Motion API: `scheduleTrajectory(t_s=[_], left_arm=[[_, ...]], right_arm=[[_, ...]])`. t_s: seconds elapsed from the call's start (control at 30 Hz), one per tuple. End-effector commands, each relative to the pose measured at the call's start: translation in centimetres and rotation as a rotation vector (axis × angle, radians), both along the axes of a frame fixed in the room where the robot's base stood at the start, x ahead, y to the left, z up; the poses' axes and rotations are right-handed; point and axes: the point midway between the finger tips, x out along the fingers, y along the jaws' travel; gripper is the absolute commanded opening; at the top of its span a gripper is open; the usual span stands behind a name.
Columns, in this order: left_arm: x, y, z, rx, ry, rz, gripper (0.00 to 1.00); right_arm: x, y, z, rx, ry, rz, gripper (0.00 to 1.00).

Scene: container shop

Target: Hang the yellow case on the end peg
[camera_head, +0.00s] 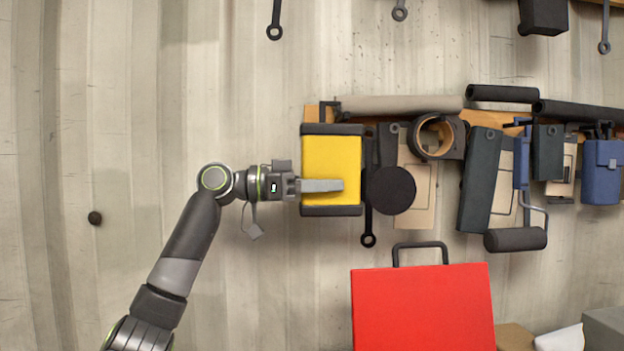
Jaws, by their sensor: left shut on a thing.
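The yellow case (331,158), with black top and bottom edges, is upright at the left end of the wooden peg rail (311,114). My left gripper (322,185) comes in from the left and is shut on it, one grey finger lying across its front face. A dark end peg (328,106) shows just above the case's top edge. The case hides part of the rail, and I cannot tell whether it hangs on the peg. My right gripper is not in view.
Right of the case hang a black round-ended tool (391,190), a ring-shaped holder (436,136), dark cases and a blue case (602,171). A red case (423,308) with a handle stands below. The wall left of the rail is mostly bare.

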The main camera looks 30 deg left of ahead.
Motion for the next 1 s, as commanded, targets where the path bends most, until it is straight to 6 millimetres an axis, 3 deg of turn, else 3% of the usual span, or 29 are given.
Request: scheduleTrajectory(t_s=[0.37, 0.6, 0.97, 1.0], left_arm=[[1.6, -2.4, 0.3, -0.002, -0.002, -0.003, 0.13], [1.7, -2.3, -1.0, -0.001, -0.002, -0.001, 0.13], [1.7, -2.3, -1.1, -0.001, -0.002, -0.001, 0.13], [1.7, -2.3, -1.1, -0.001, -0.002, -0.001, 0.53]], right_arm=[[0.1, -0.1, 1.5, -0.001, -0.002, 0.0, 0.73], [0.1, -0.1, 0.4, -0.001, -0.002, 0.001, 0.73], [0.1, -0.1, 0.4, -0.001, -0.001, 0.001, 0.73], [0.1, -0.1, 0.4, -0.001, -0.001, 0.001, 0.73]])
